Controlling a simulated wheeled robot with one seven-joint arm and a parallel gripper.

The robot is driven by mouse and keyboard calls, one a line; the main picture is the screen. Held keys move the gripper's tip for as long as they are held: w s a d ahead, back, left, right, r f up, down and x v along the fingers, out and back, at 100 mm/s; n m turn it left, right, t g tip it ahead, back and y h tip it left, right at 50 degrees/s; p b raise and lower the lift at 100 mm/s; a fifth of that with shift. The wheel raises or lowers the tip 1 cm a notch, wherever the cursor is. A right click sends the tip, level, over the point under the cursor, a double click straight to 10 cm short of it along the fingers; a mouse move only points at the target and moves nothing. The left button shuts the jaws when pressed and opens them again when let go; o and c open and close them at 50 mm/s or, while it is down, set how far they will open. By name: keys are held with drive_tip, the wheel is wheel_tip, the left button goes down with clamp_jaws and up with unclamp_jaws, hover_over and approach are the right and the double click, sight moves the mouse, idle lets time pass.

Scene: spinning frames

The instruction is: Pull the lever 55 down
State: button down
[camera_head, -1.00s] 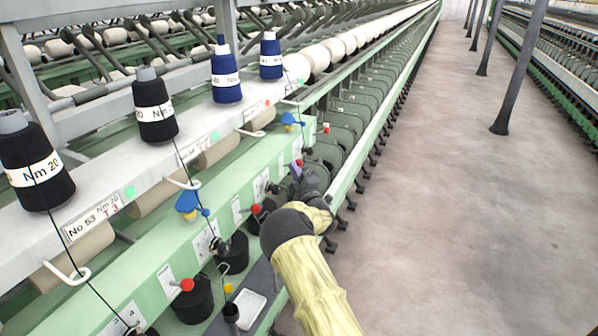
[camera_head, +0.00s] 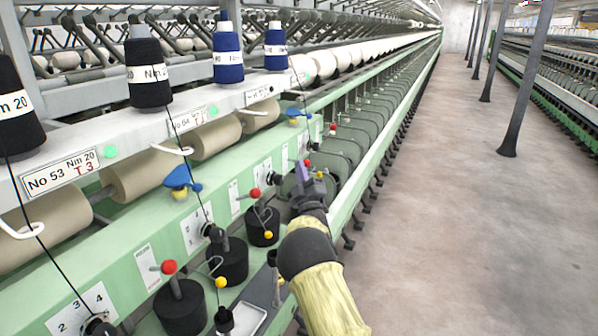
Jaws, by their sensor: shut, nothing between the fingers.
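Several red-knobbed levers stick out of the green machine front in the head view: a near one (camera_head: 169,267), a middle one (camera_head: 255,193), one by my gripper (camera_head: 307,163) and a farther one (camera_head: 333,127). I cannot read a 55 on any of them, so I cannot tell which is lever 55. My gripper (camera_head: 304,172) is shut and empty, with purple and dark grey parts at its tip. Its tip overlaps the area just below the third red knob; whether it touches cannot be told. My wrist hides part of the front there.
Labels on the white rail read No 53 (camera_head: 62,172) and apparently No 54 (camera_head: 188,120). Black and blue thread spools (camera_head: 148,70) stand above. Black pots (camera_head: 180,305) and yellow knobs sit below the levers. The aisle floor (camera_head: 450,210) on the right is clear up to dark posts.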

drive_tip(key=m+t+h+b, duration=0.1)
drive_tip(key=m+b, duration=0.1)
drive_tip(key=b, duration=0.1)
drive_tip(key=f+m+t+h+b, duration=0.1)
drive_tip(key=m+h+b, duration=0.1)
drive_tip(key=b, duration=0.1)
drive_tip(key=shift+w+a+f, duration=0.1)
drive_tip(key=shift+f, duration=0.05)
drive_tip(key=a+f+b+v, duration=0.1)
drive_tip(key=b+v, duration=0.9)
drive_tip(key=shift+w, duration=0.3)
